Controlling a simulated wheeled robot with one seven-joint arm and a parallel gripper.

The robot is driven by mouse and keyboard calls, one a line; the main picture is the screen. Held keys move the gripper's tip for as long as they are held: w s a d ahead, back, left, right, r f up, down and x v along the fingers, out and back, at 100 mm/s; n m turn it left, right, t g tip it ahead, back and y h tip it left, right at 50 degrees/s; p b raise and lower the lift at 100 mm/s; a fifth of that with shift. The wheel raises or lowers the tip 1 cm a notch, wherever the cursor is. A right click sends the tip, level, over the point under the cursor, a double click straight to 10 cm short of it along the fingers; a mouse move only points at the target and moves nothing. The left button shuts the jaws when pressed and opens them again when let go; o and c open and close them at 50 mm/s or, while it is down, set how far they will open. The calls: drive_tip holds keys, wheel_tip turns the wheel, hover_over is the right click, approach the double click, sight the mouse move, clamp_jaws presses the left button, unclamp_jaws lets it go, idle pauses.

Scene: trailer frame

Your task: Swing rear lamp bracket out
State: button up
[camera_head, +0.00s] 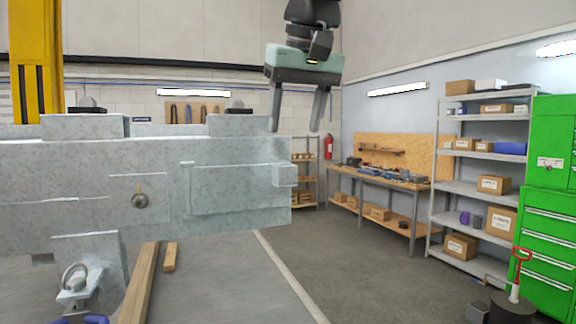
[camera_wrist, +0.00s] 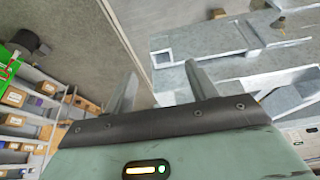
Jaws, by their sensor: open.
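The grey galvanised trailer frame (camera_head: 120,160) fills the left of the head view. A flat rectangular plate (camera_head: 238,188) with a small block-like tab (camera_head: 285,175) sits at its right end; this looks like the rear lamp bracket, lying flat against the frame. My gripper (camera_head: 295,128) is open and empty, fingers pointing down, above and beside the frame's right end, apparently touching nothing. In the wrist view, the open fingers (camera_wrist: 160,72) show against the floor, with grey frame parts (camera_wrist: 205,40) to the right. Which of these parts is the bracket is unclear there.
Timber strips (camera_head: 140,285) lie on the floor below. A workbench (camera_head: 385,182), grey shelves (camera_head: 480,192) and a green cabinet (camera_head: 550,215) stand farther right.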

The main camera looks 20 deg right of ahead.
drive_tip(key=p+x, duration=0.1)
drive_tip(key=x, duration=0.8)
drive_tip(key=shift+w+f+p, duration=0.1)
drive_tip(key=shift+f+p, duration=0.2)
